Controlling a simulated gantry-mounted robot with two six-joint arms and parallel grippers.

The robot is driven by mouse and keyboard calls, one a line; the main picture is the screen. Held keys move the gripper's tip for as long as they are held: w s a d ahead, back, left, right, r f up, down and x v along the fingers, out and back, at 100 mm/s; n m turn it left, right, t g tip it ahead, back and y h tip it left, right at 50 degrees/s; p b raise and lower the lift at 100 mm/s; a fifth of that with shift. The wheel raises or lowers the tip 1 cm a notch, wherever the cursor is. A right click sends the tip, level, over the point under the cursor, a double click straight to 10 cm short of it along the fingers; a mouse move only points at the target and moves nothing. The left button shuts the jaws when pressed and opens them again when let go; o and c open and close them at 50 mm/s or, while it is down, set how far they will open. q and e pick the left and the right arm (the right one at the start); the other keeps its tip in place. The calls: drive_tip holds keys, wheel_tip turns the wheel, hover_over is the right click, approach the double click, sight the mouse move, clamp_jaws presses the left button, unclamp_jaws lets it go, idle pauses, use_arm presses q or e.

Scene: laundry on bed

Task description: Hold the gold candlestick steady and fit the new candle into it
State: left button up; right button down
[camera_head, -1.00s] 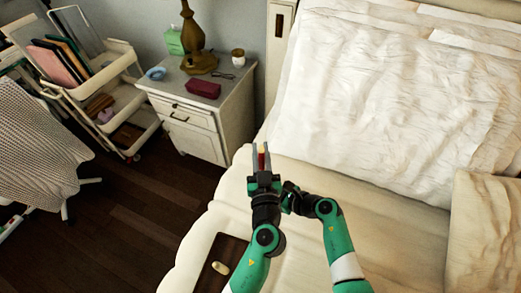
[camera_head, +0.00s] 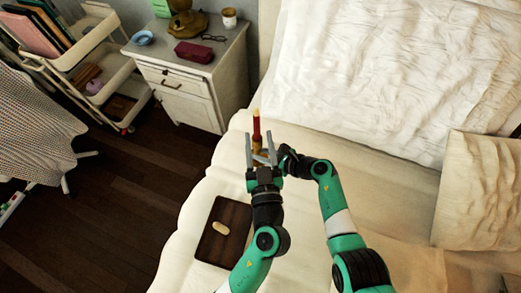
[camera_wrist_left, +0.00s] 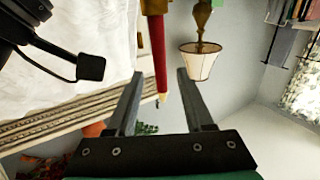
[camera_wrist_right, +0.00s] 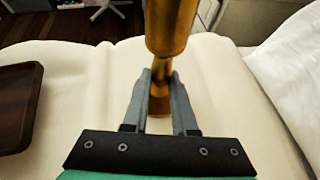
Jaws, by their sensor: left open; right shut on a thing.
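The red candle (camera_head: 257,126) with a pale tip stands upright on the gold candlestick (camera_head: 258,149) above the bed. In the left wrist view, the candle (camera_wrist_left: 158,50) hangs upside down in the picture, and its base meets the gold cup (camera_wrist_left: 153,6). My left gripper (camera_head: 260,138) is open just on the near side of the candle, fingers apart and not visibly touching it. My right gripper (camera_wrist_right: 160,80) is shut on the candlestick's narrow stem, below its wide cup (camera_wrist_right: 168,28). The cup hides the candle in the right wrist view.
A dark wooden tray (camera_head: 212,250) with a pale oval piece (camera_head: 220,228) lies on the bed (camera_head: 310,205), left of my left arm. The white nightstand (camera_head: 190,85) behind carries a red case (camera_head: 194,52), a blue bowl (camera_head: 142,38) and a lamp base (camera_head: 187,22).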

use_arm(q)
drive_tip(key=s, duration=0.3)
drive_tip(key=shift+s+d, duration=0.15)
drive_tip(key=shift+s, duration=0.2)
drive_tip(key=w+a+r+n+t, duration=0.1)
drive_tip(key=w+a+r, duration=0.15)
drive_tip(key=r, duration=0.45)
drive_tip(key=w+a+r+n+t, duration=0.1)
drive_tip(key=a+r, duration=0.3)
drive_tip(key=r, duration=0.4)
drive_tip(key=w+a+r+n, duration=0.1)
drive_tip(key=w+a+r, duration=0.1)
drive_tip(key=a+r, duration=0.35)
drive_tip(key=s+a+r+m+t+h, duration=0.1)
drive_tip(key=s+r, duration=0.5)
drive_tip(key=r, duration=0.6)
drive_tip(key=s+a+r+m+t+h, duration=0.2)
drive_tip(key=s+a+r+t, duration=0.3)
drive_tip(key=r, duration=0.7)
drive_tip(key=shift+s+a+r+m+t+h, duration=0.3)
drive_tip(key=shift+s+a+r+m+t, duration=0.1)
drive_tip(key=shift+s+m+t, duration=0.4)
drive_tip(key=shift+w, duration=0.1)
